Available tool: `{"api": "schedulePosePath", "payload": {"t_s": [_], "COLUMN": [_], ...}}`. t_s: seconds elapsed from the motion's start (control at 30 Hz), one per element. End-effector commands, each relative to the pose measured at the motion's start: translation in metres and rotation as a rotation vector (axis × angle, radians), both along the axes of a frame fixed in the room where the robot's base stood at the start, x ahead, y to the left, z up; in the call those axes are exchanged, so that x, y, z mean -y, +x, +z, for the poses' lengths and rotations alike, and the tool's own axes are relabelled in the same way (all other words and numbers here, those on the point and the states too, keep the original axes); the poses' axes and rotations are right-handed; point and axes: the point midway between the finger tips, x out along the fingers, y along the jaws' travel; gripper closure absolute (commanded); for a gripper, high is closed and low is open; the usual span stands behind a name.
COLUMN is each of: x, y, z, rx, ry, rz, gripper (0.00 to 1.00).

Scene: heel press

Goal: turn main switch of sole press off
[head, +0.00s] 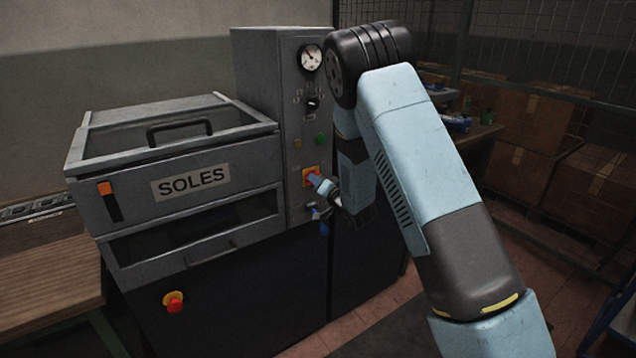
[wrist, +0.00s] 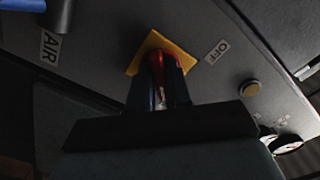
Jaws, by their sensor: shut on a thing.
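The sole press (head: 200,250) is a grey machine with a "SOLES" label, and its control column stands on its right side. The main switch is a red knob (wrist: 156,60) on a yellow plate (wrist: 184,49), low on the column front; its plate (head: 307,171) also shows in the head view. An "OFF" label (wrist: 217,52) sits beside the plate in the wrist view. My gripper (wrist: 160,75) is shut on the red knob, with a finger on each side. The fingers partly hide the knob, so its exact angle is hard to tell.
Close below the switch are an air valve with a blue handle (head: 323,228) and an "AIR" label (wrist: 50,47). Above are a dial gauge (head: 311,57), a black selector knob (head: 312,104) and a green button (head: 320,139). A red stop button (head: 174,302) is lower left.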

Motion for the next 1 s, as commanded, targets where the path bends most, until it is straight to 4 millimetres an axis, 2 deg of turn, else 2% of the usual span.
{"api": "schedulePosePath", "payload": {"t_s": [0.07, 0.1, 0.47, 1.0], "x": [0.0017, 0.0090, 0.0047, 0.0054], "y": [0.0003, 0.0004, 0.0017, 0.0027], "z": [-0.0012, -0.0015, -0.0015, -0.0016], "rx": [-0.002, -0.003, 0.037, 0.290], "ry": [-0.002, -0.002, -0.063, -0.439], "rz": [-0.003, -0.005, -0.009, -0.010], "gripper": [1.00, 1.00, 1.00, 1.00]}}
